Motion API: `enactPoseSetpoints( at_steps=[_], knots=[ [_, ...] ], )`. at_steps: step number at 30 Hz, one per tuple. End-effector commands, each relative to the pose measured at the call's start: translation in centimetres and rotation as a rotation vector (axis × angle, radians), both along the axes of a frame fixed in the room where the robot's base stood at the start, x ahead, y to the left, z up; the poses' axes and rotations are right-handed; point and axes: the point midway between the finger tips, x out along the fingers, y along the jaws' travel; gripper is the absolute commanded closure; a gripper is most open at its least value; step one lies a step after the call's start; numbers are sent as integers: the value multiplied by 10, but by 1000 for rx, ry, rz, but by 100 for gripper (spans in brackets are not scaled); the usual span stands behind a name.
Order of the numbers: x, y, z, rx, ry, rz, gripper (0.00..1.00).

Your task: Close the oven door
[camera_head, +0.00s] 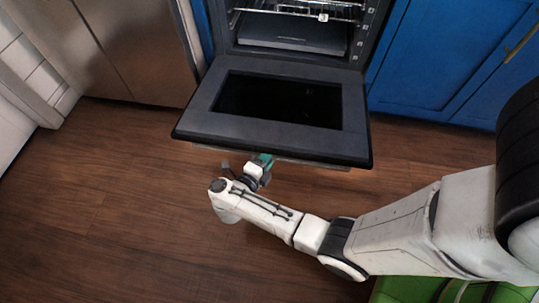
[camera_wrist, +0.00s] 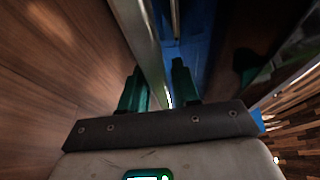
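The oven door (camera_head: 200,108) is dark grey with a black window. In the head view it hangs open, folded down nearly flat in front of the oven (camera_head: 290,32). A pale handle bar (camera_head: 310,162) shows just under the door's front edge. My gripper (camera_head: 265,158) is at that front edge, left of its middle, and its green tips are partly hidden by the door. In the wrist view my gripper (camera_wrist: 158,80) has its two green fingers apart. A pale metal bar (camera_wrist: 143,40) runs down between them; I cannot tell whether they touch it.
Inside the oven is a wire rack (camera_head: 300,10). A brushed steel appliance (camera_head: 135,50) stands to the left, and blue cabinets (camera_head: 430,65) stand to the right. A green unit (camera_head: 410,290) is at the bottom right. The wooden floor (camera_head: 120,190) is clear at the left.

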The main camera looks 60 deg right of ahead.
Motion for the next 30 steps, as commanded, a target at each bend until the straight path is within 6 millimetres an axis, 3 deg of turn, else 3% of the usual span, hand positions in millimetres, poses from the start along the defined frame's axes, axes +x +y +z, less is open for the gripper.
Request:
enactPoseSetpoints(
  at_steps=[9,23,30],
  knots=[
    [0,0,0,0,0,0,100],
    [0,0,1,2,1,1,100],
    [0,1,16,24,8,0,100]
  ],
)
